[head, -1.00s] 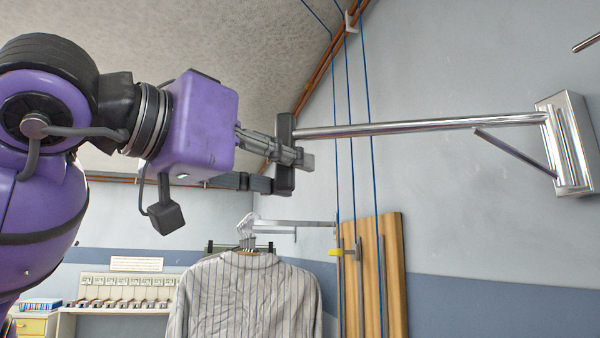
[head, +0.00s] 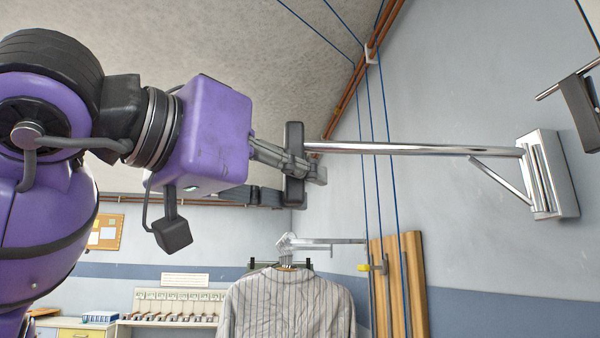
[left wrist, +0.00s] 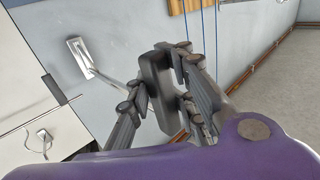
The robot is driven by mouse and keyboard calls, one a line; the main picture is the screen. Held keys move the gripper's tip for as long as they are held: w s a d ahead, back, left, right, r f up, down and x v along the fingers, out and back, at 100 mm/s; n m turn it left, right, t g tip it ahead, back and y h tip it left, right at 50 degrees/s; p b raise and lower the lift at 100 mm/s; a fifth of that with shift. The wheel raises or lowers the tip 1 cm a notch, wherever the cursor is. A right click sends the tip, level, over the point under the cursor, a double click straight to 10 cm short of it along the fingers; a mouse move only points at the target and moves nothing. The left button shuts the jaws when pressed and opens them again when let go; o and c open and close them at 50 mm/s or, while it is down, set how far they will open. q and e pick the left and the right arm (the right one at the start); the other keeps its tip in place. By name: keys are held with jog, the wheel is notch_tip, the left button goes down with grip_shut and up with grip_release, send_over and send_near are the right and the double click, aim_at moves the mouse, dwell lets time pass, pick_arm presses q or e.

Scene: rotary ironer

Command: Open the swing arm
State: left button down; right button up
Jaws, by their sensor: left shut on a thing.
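The swing arm (head: 410,149) is a chrome bar reaching out from a wall bracket (head: 550,175), with a thin diagonal brace under it. A dark grey grip (head: 293,140) stands upright at its free end. My left gripper (head: 308,170) is shut on this grip, with its fingers around the lower half. In the left wrist view the grip (left wrist: 154,85) lies between the fingers, and the bracket (left wrist: 78,55) shows on the wall at the upper left. My right gripper is not in view.
A striped shirt (head: 285,308) hangs on a wall rail below the swing arm. A dark part on a rod (head: 580,105) shows at the far right edge.

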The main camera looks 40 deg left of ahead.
pick_arm(q)
jog(key=shift+s+r, duration=0.15)
jog(key=shift+s, duration=0.05)
dwell(0.3)
jog(key=c, duration=2)
grip_release()
jog(key=shift+c, duration=0.2)
jog(key=o, duration=0.4)
jog(key=shift+s+a, duration=0.15)
